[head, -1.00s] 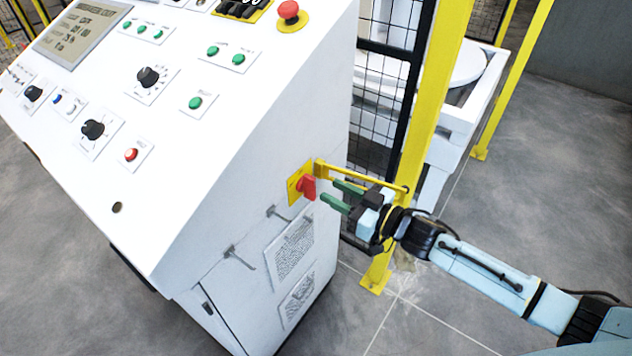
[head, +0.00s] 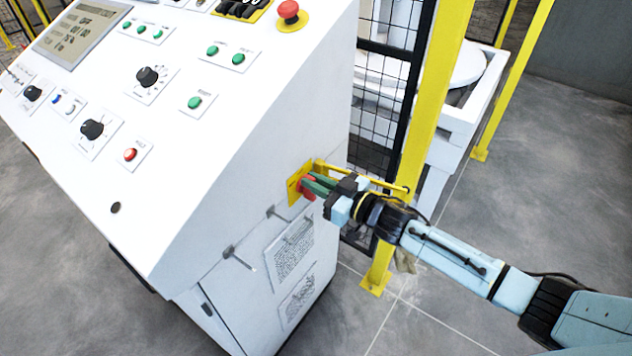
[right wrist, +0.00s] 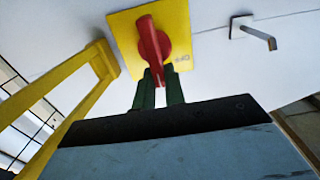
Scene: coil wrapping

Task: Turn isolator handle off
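The red isolator handle (head: 307,187) sits on a yellow plate (head: 293,186) on the side of the white control cabinet. In the right wrist view the handle (right wrist: 151,42) is close to upright in the picture, its top leaning slightly left, on the yellow plate (right wrist: 182,30). My right gripper (head: 315,186) is at the handle. In the right wrist view its two green fingers (right wrist: 159,82) are close together, one on each side of the handle's lower end, and look shut on it. The fingers partly hide the handle in the head view. My left gripper is not in view.
A yellow bracket bar (head: 362,177) runs just behind my right gripper to a yellow post (head: 427,100). Metal hooks (right wrist: 254,32) stick out of the cabinet (head: 215,215) near the plate. Black mesh fence (head: 378,100) stands behind. Grey floor is open at right.

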